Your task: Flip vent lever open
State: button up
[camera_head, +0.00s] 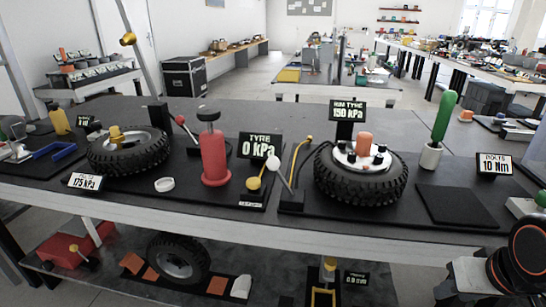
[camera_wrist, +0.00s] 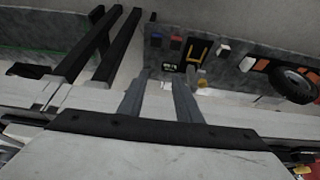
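No lever in the head view is labelled as the vent, so I cannot tell for certain which it is. A stick with a white ball (camera_head: 273,162) leans beside the 0 kPa tyre sign (camera_head: 259,148). A yellow knob (camera_head: 253,184) stands at its left, by the red pump cylinder (camera_head: 214,157). A lever with a red ball (camera_head: 180,120) slants behind the pump. My gripper (camera_wrist: 161,85) shows in the wrist view with its two grey fingers apart and nothing between them. It is away from these levers; its fingers do not show in the head view.
A mounted tyre (camera_head: 360,190) and another tyre (camera_head: 128,153) flank the pump on the dark bench. A green-handled tool (camera_head: 443,118) stands at the right. The wrist view shows a spare tyre (camera_wrist: 294,85) and small parts. A dark pad (camera_head: 455,203) lies bare.

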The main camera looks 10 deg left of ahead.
jog(key=c, duration=0.5)
jog(key=shift+w+a+r, duration=0.1)
jog(key=shift+w+r, duration=0.05)
jog(key=shift+r, duration=0.1)
grip_shut()
jog(key=w+a+r+n+g, duration=0.1)
jog(key=w+a+r+n, duration=0.4)
jog(key=w+a+r, duration=0.4)
jog(key=w+a+r+n+g, duration=0.2)
jog(key=w+a+r+n, duration=0.45)
jog(key=a+r, duration=0.4)
jog(key=a+r+n, duration=0.4)
jog(key=a, duration=0.9)
jog(key=a+r+n+g, duration=0.1)
jog(key=a+r+n, duration=0.3)
jog(key=a, duration=1)
jog(key=shift+w+a+r+n+h, duration=0.2)
jog(key=shift+r+n+h, duration=0.1)
jog(key=shift+r+n, duration=0.1)
